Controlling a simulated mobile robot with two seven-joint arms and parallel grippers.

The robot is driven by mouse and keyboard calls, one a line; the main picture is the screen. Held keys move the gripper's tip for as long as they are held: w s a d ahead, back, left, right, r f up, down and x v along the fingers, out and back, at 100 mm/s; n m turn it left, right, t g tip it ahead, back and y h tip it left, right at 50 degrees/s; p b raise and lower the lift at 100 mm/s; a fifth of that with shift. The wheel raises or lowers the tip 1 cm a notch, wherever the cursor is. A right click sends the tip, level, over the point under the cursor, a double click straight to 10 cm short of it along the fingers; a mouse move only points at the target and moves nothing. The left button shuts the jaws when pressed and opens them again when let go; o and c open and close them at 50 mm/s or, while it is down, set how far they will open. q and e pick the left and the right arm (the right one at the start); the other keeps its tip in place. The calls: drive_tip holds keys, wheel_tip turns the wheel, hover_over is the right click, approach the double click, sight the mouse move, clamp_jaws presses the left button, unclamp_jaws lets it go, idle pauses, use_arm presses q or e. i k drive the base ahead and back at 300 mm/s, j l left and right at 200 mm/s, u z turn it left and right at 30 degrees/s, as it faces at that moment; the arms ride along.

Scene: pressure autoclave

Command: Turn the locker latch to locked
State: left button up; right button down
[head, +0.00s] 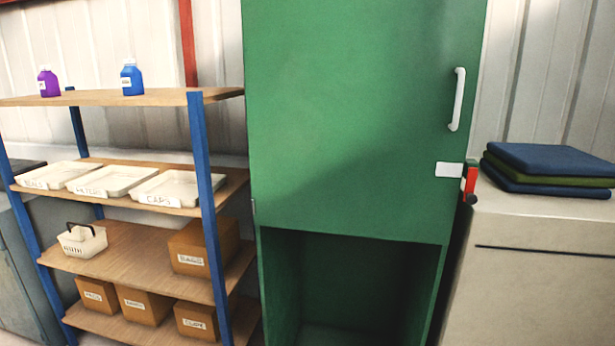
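The green locker (350,120) stands in the middle of the head view, with its upper door shut or nearly shut. A white vertical handle (456,100) is on the door's right side. The latch (470,180) is a small red piece with a dark knob at its lower end, at the locker's right edge below the handle. It stands roughly upright, slightly tilted. A blank white plate (449,169) is on the door just left of it. I cannot tell from its position whether it is locked. Neither of my grippers is in view.
Left is a shelf unit (150,97) with blue posts, bottles, labelled trays and boxes. Right of the locker is a pale cabinet (550,225) with folded cloths (550,165) on top, close to the latch. The locker's lower compartment (345,285) is open and looks empty.

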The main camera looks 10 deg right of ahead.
sight(469, 197)
drive_tip(key=z, duration=0.85)
drive_tip(key=i+l+z, duration=0.15)
drive_tip(key=l, duration=0.25)
drive_tip(key=i+l+z, duration=0.2)
drive_tip(key=l, duration=0.2)
drive_tip(key=k, duration=0.05)
